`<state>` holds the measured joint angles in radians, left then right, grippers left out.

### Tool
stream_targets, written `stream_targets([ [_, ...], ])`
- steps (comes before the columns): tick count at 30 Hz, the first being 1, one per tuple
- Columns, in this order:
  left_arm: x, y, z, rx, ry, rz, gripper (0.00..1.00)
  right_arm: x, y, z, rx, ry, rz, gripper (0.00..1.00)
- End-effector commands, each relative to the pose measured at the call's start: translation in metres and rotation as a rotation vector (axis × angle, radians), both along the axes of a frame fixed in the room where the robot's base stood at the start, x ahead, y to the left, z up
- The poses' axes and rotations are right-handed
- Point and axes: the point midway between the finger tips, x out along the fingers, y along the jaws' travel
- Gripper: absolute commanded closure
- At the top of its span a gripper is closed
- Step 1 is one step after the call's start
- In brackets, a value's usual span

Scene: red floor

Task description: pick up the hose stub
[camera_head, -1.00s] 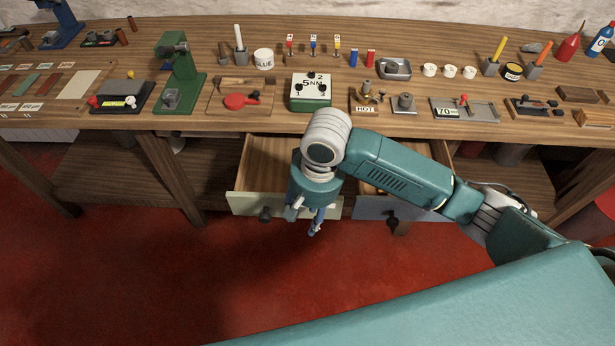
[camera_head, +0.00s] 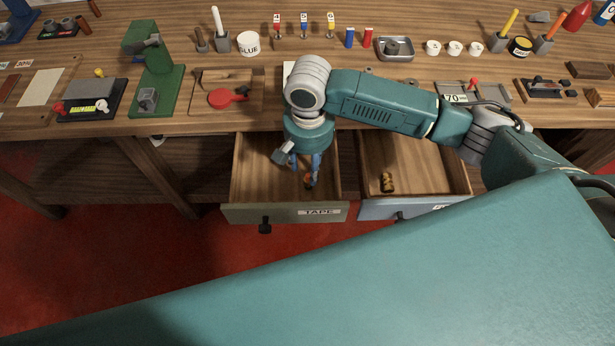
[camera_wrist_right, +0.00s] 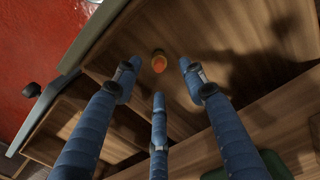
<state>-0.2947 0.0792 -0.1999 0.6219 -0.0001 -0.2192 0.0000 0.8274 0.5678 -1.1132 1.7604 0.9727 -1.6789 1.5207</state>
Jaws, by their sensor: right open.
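A small round piece with an orange end (camera_wrist_right: 158,63) lies on the floor of the open left drawer (camera_head: 252,165), labelled TAPE. It also shows in the head view as a bit of orange (camera_head: 309,180) by my fingertips. I cannot tell for sure that it is the hose stub. My right gripper (camera_head: 304,178) points down into this drawer, with its blue fingers (camera_wrist_right: 158,80) spread and empty around the piece, apart from it. A small yellow-and-dark piece (camera_head: 387,182) lies in the open right drawer. My left gripper is out of view.
The drawer fronts and side walls stand close around the right gripper. The bench top above holds a green press (camera_head: 158,80), a red paddle-shaped thing (camera_head: 226,97), a glue pot (camera_head: 248,43) and a metal tray (camera_head: 395,49). The red floor in front is clear.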

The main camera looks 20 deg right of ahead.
Motion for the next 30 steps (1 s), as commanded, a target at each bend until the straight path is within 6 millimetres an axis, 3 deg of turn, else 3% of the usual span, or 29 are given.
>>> stream_targets([
  [3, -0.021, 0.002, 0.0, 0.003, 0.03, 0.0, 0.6, 0.0, 0.0, -0.012, 0.0, 0.0, 0.0, 0.58],
  [6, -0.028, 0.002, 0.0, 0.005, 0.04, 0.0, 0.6, -0.001, 0.0, -0.018, 0.0, 0.0, 0.0, 0.58],
  [10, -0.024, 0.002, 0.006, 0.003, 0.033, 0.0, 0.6, -0.003, 0.0, -0.034, -0.002, 0.002, 0.001, 0.58],
  [16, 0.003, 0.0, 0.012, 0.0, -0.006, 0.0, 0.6, -0.004, 0.001, -0.062, 0.0, -0.001, 0.002, 0.58],
  [25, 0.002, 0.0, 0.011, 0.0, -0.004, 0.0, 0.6, -0.004, 0.001, -0.068, 0.001, -0.003, 0.003, 0.58],
  [30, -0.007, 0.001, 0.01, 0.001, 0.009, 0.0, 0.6, -0.004, 0.001, -0.068, 0.0, -0.002, 0.003, 0.9],
])
